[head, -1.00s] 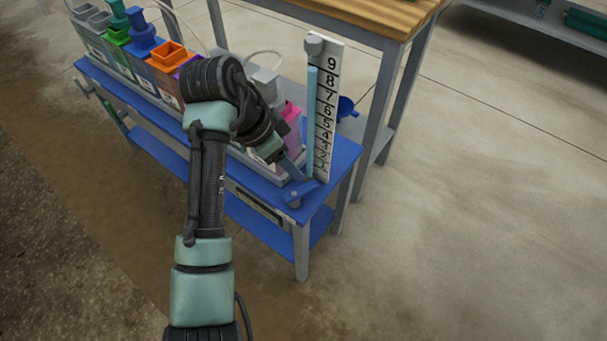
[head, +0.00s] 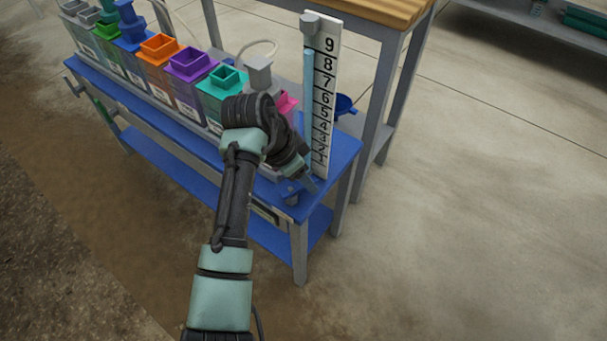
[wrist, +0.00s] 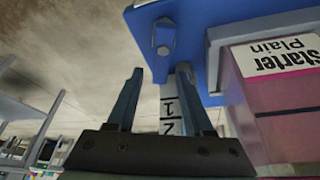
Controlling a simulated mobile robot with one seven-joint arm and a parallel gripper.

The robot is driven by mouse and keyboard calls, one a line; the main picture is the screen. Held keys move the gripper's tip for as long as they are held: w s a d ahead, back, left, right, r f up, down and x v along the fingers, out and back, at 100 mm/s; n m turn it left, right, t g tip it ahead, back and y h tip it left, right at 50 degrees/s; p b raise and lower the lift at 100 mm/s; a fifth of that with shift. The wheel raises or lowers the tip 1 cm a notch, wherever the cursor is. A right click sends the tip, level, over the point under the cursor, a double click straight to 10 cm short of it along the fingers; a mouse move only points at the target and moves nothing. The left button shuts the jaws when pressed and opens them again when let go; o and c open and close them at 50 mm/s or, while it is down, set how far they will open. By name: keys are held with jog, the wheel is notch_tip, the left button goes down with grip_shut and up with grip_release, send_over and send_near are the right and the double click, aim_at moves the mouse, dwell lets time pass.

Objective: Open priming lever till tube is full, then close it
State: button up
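The clear tube (head: 308,110) stands upright against a white scale board (head: 326,100) at the right end of the blue bench. A small blue fitting (head: 290,192), which looks like the priming lever, is at the bench's front corner below the tube. My gripper (head: 308,184) is close beside it, partly hidden by my wrist. In the wrist view my gripper (wrist: 160,74) has its two fingers apart with nothing held. A bolted bracket (wrist: 165,38) is just beyond the fingertips; the lever's angle is unclear.
Several coloured-lid tanks (head: 190,64) stand in a row on the blue bench (head: 345,150), left of the tube. A pink tank (wrist: 275,110) is close on the right in the wrist view. A wood-topped table (head: 385,12) stands behind. The floor at right is clear.

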grip_shut()
jog(key=shift+r+p, duration=0.15)
jog(key=shift+p, duration=0.15)
jog(key=shift+r+n+p, duration=0.1)
jog(key=shift+n+p, duration=0.2)
jog(key=shift+p, duration=0.25)
jog(key=p, duration=0.1)
jog(key=n+p, duration=0.1)
jog(key=shift+w+a+r+t+y+p, duration=0.1)
jog(key=shift+w+r+t+y+p, duration=0.05)
jog(key=shift+t+y+p, duration=0.2)
jog(key=shift+w+a+n+p, duration=0.15)
jog(key=shift+n+p, duration=0.85)
jog(key=shift+p, duration=0.05)
jog(key=shift+w+a+f+n+t+y+p, duration=0.15)
jog(key=shift+f+n+t+y+p, duration=0.1)
jog(key=shift+f+n+p, duration=0.2)
jog(key=shift+o, duration=0.7)
grip_release()
